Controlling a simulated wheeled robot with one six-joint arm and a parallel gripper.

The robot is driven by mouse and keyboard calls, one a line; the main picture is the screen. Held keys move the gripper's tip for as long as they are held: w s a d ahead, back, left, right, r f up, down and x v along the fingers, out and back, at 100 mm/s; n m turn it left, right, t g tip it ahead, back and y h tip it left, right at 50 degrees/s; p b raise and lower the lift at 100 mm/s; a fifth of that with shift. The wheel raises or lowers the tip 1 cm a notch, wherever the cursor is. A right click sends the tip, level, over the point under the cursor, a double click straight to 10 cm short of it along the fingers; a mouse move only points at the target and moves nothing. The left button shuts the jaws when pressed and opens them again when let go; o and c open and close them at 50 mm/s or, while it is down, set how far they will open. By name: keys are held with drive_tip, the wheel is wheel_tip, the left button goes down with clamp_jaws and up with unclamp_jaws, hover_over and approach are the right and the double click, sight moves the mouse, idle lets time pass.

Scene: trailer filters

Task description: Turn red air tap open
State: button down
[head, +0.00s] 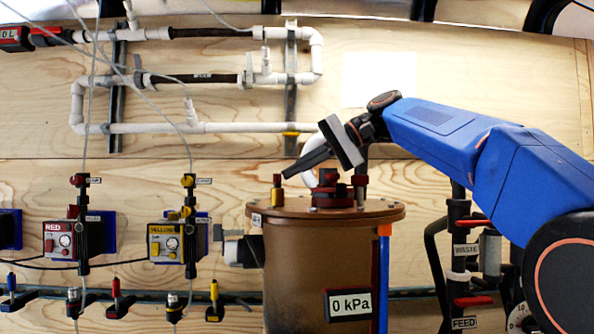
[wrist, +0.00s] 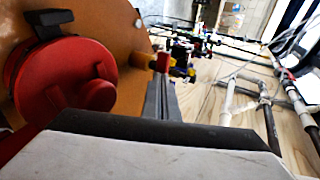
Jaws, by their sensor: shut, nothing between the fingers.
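The red station has a box (head: 60,240) marked RED, with a gauge. A black vertical pipe beside it carries a red handle (head: 79,180) at its top with a small label too small to read. Which red handle is the air tap I cannot tell for sure. My gripper (head: 286,175) is shut and empty, above the left part of the brown tank's lid and well right of the red station. Its tips are close to a small brass valve with a red top (head: 277,184); contact is unclear. The fingers (wrist: 160,97) also show in the wrist view, beside that valve (wrist: 161,63).
The brown tank (head: 300,255) with a 0 kPa display stands below my gripper. A yellow station (head: 165,242) sits between the tank and the red station. White pipes (head: 230,128) run along the wooden wall.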

drive_tip(key=shift+w+a, duration=0.35)
drive_tip(key=shift+w, duration=0.15)
